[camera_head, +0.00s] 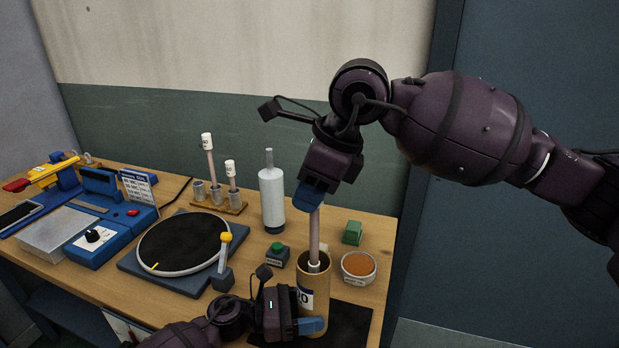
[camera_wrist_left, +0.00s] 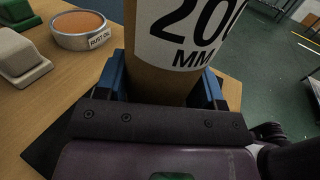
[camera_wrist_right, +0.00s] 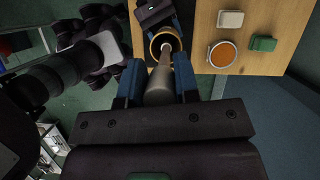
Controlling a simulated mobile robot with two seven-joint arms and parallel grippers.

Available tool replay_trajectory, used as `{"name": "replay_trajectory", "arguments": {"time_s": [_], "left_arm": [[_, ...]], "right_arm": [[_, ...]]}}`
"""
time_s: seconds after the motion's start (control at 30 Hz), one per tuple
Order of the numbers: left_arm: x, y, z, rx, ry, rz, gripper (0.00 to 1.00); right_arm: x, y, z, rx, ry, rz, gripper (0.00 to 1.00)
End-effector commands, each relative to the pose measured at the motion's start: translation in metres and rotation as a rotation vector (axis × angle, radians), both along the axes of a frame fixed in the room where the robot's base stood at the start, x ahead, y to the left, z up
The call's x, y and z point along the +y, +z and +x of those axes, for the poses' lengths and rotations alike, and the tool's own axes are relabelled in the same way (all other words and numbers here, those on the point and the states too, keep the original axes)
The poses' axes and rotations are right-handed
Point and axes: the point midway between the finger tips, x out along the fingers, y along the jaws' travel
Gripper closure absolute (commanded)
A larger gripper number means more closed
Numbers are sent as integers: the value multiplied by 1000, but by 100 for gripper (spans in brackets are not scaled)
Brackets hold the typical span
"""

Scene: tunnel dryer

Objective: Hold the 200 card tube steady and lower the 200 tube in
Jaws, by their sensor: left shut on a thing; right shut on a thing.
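The 200 card tube (camera_head: 314,288) stands upright on a black mat (camera_head: 350,325) near the table's front right. Its "200 MM" label faces my left wrist camera (camera_wrist_left: 190,35). My left gripper (camera_head: 312,325) is shut around its lower part. My right gripper (camera_head: 312,196) is above, shut on the upper end of the thin 200 tube (camera_head: 314,235), which hangs near upright. The thin tube's lower end is within the card tube's mouth; the right wrist view also shows the thin tube (camera_wrist_right: 165,60) running into the card tube's ring (camera_wrist_right: 157,38). How deep it reaches is hidden.
An orange-filled round dish (camera_head: 358,267) and a green block (camera_head: 352,232) stand right of the card tube. A green-button box (camera_head: 277,256), white bottle (camera_head: 272,198), turntable (camera_head: 185,243) and wooden rack with tubes (camera_head: 232,205) stand to the left.

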Motion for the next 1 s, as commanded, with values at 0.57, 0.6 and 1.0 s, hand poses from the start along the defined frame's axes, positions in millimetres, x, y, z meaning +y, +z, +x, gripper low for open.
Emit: {"name": "replay_trajectory", "arguments": {"time_s": [0.57, 0.6, 1.0], "left_arm": [[0, 0, 0, 0, 0, 0, 61], [0, 0, 0, 0, 0, 0, 61], [0, 0, 0, 0, 0, 0, 61]], "right_arm": [[0, -37, 0, 1, 0, 1, 90], [0, -39, 0, 1, 0, 1, 90], [0, -57, 0, -1, 1, 1, 90]]}}
